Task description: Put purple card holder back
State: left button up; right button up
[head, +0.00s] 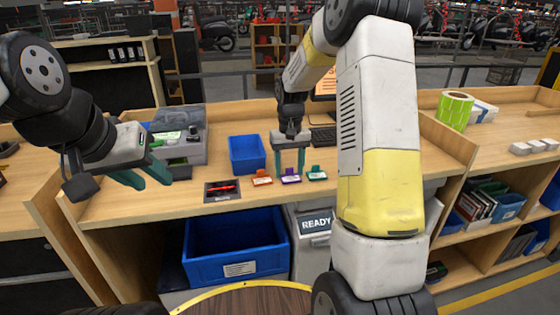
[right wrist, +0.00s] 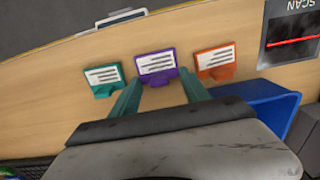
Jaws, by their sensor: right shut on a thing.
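The purple card holder (head: 290,177) with a white label is on the wooden counter, between an orange card holder (head: 262,178) and a teal card holder (head: 316,174). My right gripper (head: 290,172) comes down over it from behind, with one finger at each side, shut on it. The right wrist view shows the purple card holder (right wrist: 157,66) between the fingertips (right wrist: 159,78). I cannot tell whether it touches the counter. My left gripper (head: 151,184) is open and empty in the air at the counter's left end.
A blue bin (head: 247,152) and a dark scan pad (head: 222,196) with a red line are left of the holders. A grey case (head: 190,155) stands further left. A keyboard (head: 322,136) lies behind. A larger blue crate (head: 205,269) sits below the counter.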

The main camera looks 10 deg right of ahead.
jog(key=shift+f, duration=0.1)
jog(key=o, duration=1.3)
jog(key=s+r+t, duration=0.1)
jog(key=s+r, duration=0.3)
jog(key=r, duration=1.2)
jog(key=s+r+t, duration=0.1)
jog(key=s, duration=0.6)
jog(key=s+a+r+t+y, duration=0.1)
jog(key=s+t, duration=0.1)
jog(key=s, duration=0.5)
jog(key=s+a+r+t+y, duration=0.1)
jog(key=s+t, duration=0.1)
jog(key=s, duration=0.6)
jog(key=shift+a, duration=0.15)
